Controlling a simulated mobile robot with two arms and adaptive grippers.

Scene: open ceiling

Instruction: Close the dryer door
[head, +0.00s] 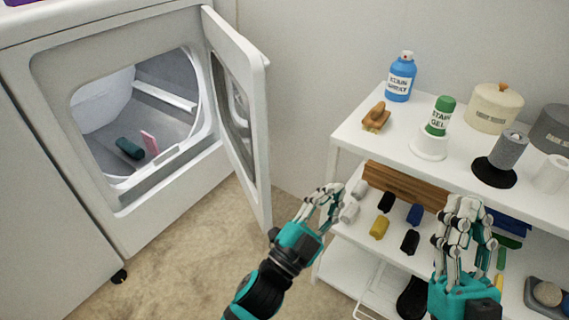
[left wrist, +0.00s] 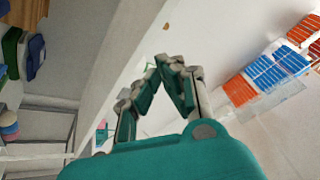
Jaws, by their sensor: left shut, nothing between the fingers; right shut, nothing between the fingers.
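The white dryer (head: 150,215) stands at the left of the head view. Its door (head: 255,140) is swung wide open, hinged at the right of the round opening, and sticks out into the room. Inside the drum (head: 165,90) lie a dark green item (head: 129,148) and a pink item (head: 150,142). My left gripper (head: 328,196) is shut and empty, to the right of the door's lower edge and apart from it. It also shows in the left wrist view (left wrist: 162,62). My right gripper (head: 467,208) is shut and empty in front of the shelf.
A white shelf unit (head: 350,133) stands at the right, close to both grippers. It carries a blue spray bottle (head: 400,78), a green-capped gel bottle (head: 440,116), a lidded pot (head: 493,108) and several rolled items below. Bare floor (head: 190,265) lies before the dryer.

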